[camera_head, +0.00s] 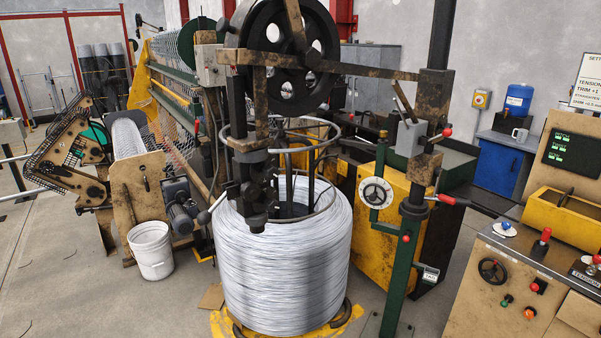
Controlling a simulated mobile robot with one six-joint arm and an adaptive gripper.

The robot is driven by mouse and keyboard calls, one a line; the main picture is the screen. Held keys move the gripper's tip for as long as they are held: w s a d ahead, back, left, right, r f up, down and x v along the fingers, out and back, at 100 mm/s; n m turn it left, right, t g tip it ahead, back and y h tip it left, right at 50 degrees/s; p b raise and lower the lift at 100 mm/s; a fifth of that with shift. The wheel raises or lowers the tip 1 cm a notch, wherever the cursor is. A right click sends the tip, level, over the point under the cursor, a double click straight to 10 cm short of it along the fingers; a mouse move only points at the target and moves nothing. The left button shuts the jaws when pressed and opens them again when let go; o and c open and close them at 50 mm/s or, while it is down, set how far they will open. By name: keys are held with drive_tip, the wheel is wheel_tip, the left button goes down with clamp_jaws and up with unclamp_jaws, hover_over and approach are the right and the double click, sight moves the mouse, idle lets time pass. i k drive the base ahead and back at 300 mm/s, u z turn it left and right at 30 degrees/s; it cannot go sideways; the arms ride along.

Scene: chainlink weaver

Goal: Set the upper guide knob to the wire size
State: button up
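A white dial with a dark centre (376,193) is mounted on the green post (398,280) right of the wire coil. A red-tipped lever (447,200) sticks out to the right at the post's upper joint. A red knob (447,132) is higher up, and another small red knob (407,238) is lower on the post. I cannot tell which of these is the upper guide knob, nor read its setting. The large coil of bright wire (282,265) stands left of the post. I cannot make out my gripper in this view.
A dark mechanism (258,195) hangs over the coil. A console (520,290) with knobs stands at the right, below a green-lit display (572,147). A settings sign (590,82) is cut off by the frame edge. A white bucket (151,250) stands on the floor at left.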

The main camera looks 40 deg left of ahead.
sight(269, 172)
drive_tip(key=z, duration=0.25)
drive_tip(key=k, duration=1.55)
drive_tip(key=u, duration=1.15)
drive_tip(key=i, duration=0.8)
drive_tip(key=z, duration=0.15)
